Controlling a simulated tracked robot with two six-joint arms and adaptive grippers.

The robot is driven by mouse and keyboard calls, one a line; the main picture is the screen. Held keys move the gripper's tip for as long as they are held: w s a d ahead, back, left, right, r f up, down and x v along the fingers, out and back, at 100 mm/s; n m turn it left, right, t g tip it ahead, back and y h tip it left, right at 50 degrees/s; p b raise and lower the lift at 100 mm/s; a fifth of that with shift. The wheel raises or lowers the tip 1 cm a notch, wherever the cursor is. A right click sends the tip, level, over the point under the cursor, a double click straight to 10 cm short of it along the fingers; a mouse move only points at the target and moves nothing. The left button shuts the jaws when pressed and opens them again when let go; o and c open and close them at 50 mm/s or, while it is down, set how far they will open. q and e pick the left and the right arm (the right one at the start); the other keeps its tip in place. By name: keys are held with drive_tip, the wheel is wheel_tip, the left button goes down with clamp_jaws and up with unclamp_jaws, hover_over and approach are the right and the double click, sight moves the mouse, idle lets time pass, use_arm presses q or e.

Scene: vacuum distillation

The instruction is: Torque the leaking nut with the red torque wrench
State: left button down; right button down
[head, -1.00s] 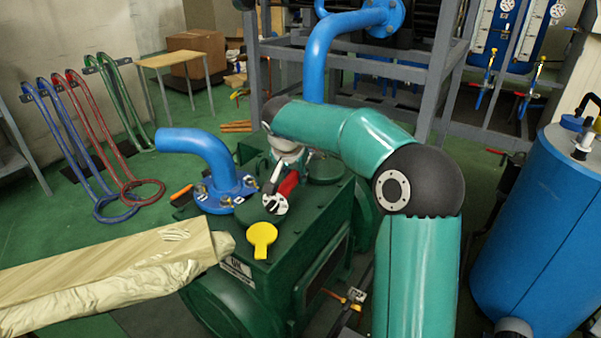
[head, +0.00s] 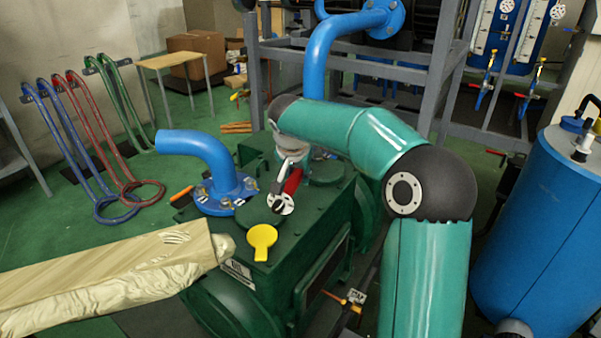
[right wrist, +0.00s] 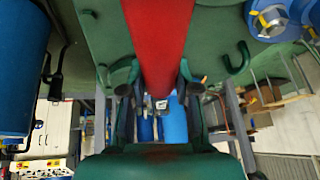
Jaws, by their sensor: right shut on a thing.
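The red torque wrench (head: 292,182) is held above the green machine's top in the head view. Its round silver and black end (head: 281,204) is at the lower side, right of the blue flange (head: 222,196). My right gripper (head: 283,183) is shut on the wrench. In the right wrist view the red wrench (right wrist: 158,40) runs between the fingers (right wrist: 153,80). The blue flange carries several nuts; one nut (right wrist: 271,21) shows at the upper right there. I cannot tell which nut leaks. The wrench appears apart from the flange nuts. My left gripper is not in view.
A blue bent pipe (head: 205,150) rises from the flange. A cream wrapped form (head: 110,270) reaches in from the left. A blue tank (head: 545,230) stands right.

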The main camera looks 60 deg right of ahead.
drive_tip(key=shift+r+p, duration=2.8)
drive_tip(key=shift+r, duration=1.05)
drive_tip(key=shift+r, duration=0.1)
